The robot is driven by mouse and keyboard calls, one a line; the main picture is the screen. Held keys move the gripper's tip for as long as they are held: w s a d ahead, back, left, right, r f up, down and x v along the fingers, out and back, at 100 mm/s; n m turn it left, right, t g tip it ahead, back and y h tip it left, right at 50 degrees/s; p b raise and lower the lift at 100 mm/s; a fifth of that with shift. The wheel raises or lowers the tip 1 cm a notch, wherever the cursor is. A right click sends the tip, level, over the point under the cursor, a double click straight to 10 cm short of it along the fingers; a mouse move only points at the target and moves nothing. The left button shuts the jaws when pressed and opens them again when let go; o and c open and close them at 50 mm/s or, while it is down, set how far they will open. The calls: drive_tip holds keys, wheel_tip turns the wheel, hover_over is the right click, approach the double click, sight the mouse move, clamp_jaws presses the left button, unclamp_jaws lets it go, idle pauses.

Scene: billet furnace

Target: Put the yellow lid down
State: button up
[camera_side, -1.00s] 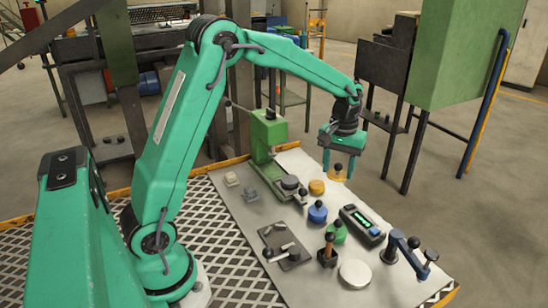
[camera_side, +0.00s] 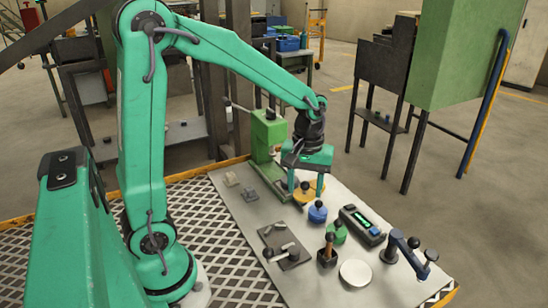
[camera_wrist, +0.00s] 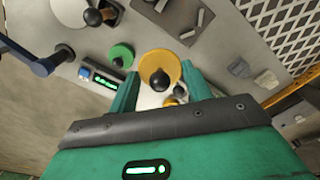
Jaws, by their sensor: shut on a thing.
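The yellow lid (camera_side: 302,197) has a dark round knob. My gripper (camera_side: 306,188) is shut on it, pointing down, with one finger on each side of the knob. In the wrist view the lid (camera_wrist: 159,62) shows as a yellow disc, with its knob between my fingers. A smaller yellow-orange round thing (camera_wrist: 170,102) shows nearer my palm. In the side view the lid is low over the grey plate, just behind the blue lid. I cannot tell whether it touches anything beneath.
A blue lid (camera_side: 317,213) and a green lid (camera_side: 338,234) stand in front of my gripper. A display box (camera_side: 362,226) is to the right. The green press (camera_side: 268,135) stands close behind left. A white disc (camera_side: 355,273) lies near the front edge.

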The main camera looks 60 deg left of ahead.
drive_tip(key=s+d+f+n, duration=0.1)
drive_tip(key=s, duration=0.8)
drive_tip(key=shift+d+f+n, duration=0.2)
drive_tip(key=shift+f+n, duration=0.2)
drive_tip(key=shift+s+a, duration=0.1)
hover_over(258, 220)
wheel_tip(258, 220, down, 7)
drive_tip(key=shift+a, duration=0.1)
drive_tip(key=shift+f, duration=2.05)
drive_tip(key=shift+f, duration=0.1)
drive_tip(key=o, duration=1)
drive_tip(key=shift+c, duration=0.2)
